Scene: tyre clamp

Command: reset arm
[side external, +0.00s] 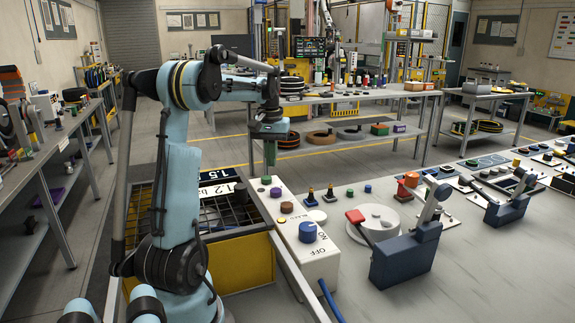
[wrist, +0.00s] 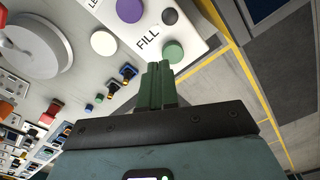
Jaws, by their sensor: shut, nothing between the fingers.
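My gripper (side external: 270,158) is shut and empty, pointing down above the far end of the white control box (side external: 320,268). In the wrist view its green fingers (wrist: 158,72) are pressed together beside the green button (wrist: 173,51) at the word FILL. I cannot tell whether the fingertips touch it. The box also bears a purple button (side external: 276,193), a brown button (side external: 287,207) and a blue knob (side external: 307,231) near the words ON and OFF.
Right of the box stand a pale round disc (side external: 380,222) with a red-tipped handle and a blue clamp (side external: 405,255). A yellow-sided bin (side external: 245,265) with a wire grid is left of the box. Small coloured parts lie along the bench (side external: 480,285), whose front is clear.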

